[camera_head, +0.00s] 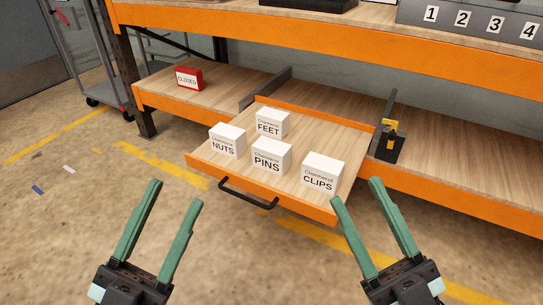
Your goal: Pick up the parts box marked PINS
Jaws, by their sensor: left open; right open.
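The white parts box marked PINS (271,157) stands upright in an open, pulled-out wooden drawer tray (220,170) with orange edges. Beside it stand similar white boxes marked NUTS (227,141), FEET (272,123) and CLIPS (322,174). PINS is at the front middle, between NUTS and CLIPS, with FEET behind it. My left gripper (176,192) is open and empty, in front of the drawer to its left. My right gripper (356,190) is open and empty, near the drawer's front right corner. Neither gripper touches a box.
A black handle (248,194) sticks out from the drawer front. A red CLOSED box (189,78) stands on the shelf at left. A black and yellow device (389,141) stands right of the drawer. A grey numbered unit (470,22) sits above. The floor in front is clear.

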